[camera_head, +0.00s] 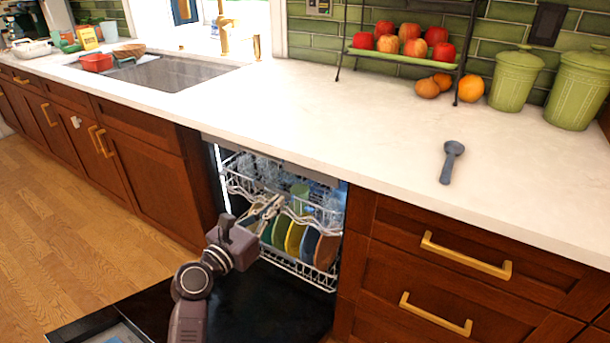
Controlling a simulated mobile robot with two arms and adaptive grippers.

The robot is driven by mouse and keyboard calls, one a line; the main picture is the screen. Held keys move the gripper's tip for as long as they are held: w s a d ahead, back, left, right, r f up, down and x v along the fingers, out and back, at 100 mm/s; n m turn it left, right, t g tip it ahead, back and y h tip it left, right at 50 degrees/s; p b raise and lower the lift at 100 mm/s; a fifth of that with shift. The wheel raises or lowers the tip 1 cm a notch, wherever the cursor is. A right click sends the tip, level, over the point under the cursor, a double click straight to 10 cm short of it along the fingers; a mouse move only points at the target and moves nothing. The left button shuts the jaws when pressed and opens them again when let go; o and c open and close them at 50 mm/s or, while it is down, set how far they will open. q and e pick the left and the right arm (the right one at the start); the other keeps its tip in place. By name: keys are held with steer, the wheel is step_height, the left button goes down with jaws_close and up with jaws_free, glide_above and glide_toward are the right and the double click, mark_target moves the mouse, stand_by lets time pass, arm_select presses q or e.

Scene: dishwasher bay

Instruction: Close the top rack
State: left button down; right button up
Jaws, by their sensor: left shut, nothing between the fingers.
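The dishwasher stands open under the counter, its dark door (285,300) folded down. The lower rack (300,272) holds several coloured plates. My left gripper (268,207) is shut and empty at the front of the top rack, near its front wires; I cannot tell whether it touches them. My left arm comes up from below over the door. My right gripper is not in view.
The white counter (330,120) runs above the dishwasher, with a grey spoon (449,162) on it. Wooden drawers (450,270) with gold handles flank it on the right, and cabinets (140,170) on the left. Wood floor (70,240) is clear at the left.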

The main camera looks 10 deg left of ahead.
mark_target(310, 173)
arm_select(q)
steer(key=b+x, duration=0.2)
steer(key=x, duration=0.9)
steer(key=shift+w+f, duration=0.1)
steer(key=shift+f, duration=0.05)
steer(key=shift+w+d, duration=0.3)
steer(key=shift+w, duration=0.4)
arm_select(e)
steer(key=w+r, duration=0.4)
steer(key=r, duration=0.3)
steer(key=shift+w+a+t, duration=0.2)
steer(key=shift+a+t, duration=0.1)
